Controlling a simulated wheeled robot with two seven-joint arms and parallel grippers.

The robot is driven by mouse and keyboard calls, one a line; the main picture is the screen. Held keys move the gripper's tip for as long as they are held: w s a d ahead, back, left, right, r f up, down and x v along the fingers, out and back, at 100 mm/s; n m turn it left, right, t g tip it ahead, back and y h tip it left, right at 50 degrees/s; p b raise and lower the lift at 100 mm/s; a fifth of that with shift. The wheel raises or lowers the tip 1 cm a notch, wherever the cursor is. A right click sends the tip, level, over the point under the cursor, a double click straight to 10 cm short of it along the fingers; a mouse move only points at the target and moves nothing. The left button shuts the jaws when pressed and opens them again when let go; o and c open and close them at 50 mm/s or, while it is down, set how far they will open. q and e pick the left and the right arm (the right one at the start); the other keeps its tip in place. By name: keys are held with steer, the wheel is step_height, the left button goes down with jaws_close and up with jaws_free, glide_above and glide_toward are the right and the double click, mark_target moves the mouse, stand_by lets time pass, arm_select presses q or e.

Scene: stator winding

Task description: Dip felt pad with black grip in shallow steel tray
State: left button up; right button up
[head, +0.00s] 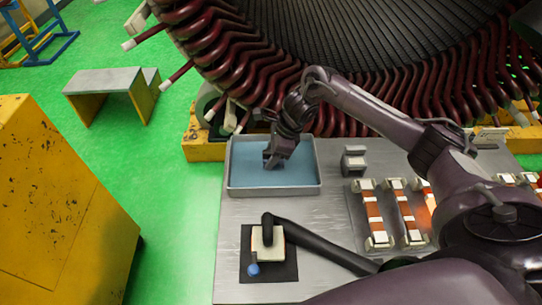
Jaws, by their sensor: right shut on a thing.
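The shallow steel tray (233,166) stands at the back left of the metal table, with blue liquid in it. My right gripper (270,162) points down over the middle of the tray. It is shut on a small dark thing, most likely the black grip of the felt pad. The pad itself cannot be made out below the fingers, so I cannot tell how deep in the liquid it is. My left gripper is not in view.
Copper-coloured bars with white ends (372,212) lie to the right, near a small grey block (354,160). The large stator (330,45) rises behind the table.

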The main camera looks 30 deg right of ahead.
steer(key=shift+r+p, duration=2.1)
steer(key=shift+r, duration=2.45)
